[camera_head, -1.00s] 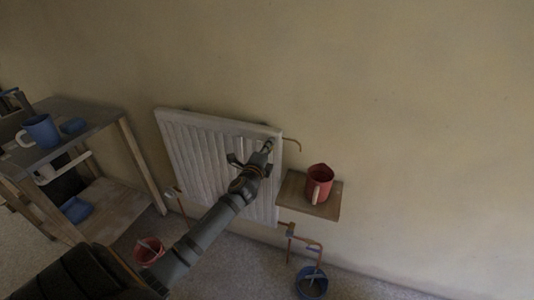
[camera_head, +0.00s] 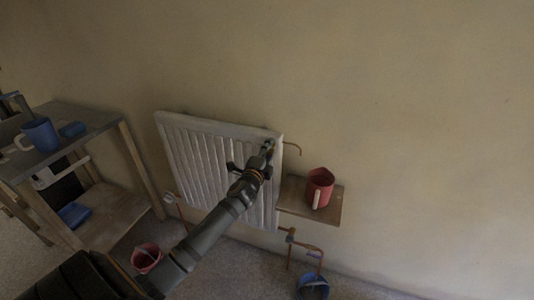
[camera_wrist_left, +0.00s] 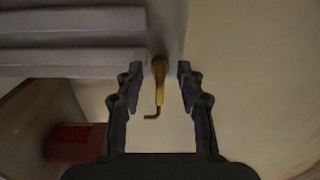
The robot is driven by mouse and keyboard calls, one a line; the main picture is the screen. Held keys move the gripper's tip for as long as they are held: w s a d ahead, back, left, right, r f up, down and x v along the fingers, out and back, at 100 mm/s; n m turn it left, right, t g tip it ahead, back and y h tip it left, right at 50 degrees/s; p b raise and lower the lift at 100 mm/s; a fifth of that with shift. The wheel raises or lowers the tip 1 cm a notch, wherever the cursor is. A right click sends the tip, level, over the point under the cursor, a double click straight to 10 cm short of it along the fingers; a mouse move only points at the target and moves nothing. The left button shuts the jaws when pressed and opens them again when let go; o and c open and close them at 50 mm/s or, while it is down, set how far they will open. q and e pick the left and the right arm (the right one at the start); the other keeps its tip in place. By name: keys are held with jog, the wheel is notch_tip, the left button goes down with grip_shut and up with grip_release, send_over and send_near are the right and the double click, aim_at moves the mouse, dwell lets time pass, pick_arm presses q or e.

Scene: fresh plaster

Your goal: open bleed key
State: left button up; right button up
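The white ribbed radiator (camera_head: 205,160) hangs on the plaster wall. A thin brass spout (camera_head: 293,146) sticks out at its upper right corner. My left gripper (camera_head: 268,148) is at that corner. In the left wrist view a brass fitting with a bent end, seemingly the bleed key (camera_wrist_left: 159,82), lies between the two fingertips of my left gripper (camera_wrist_left: 160,82). The fingers are open, with a gap visible on each side of the brass. In the head view the gripper hides most of the fitting. My right gripper is not in view.
A red mug (camera_head: 320,183) stands on a small wooden shelf (camera_head: 334,207) right of the radiator. Copper pipes (camera_head: 305,245) run below it, above a blue bucket (camera_head: 313,287). A red bucket (camera_head: 146,257) is on the floor. A wooden rack (camera_head: 92,121) with blue items stands left.

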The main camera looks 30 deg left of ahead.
pick_arm(q)
jog(key=v, duration=1.2)
jog(key=shift+w, duration=0.1)
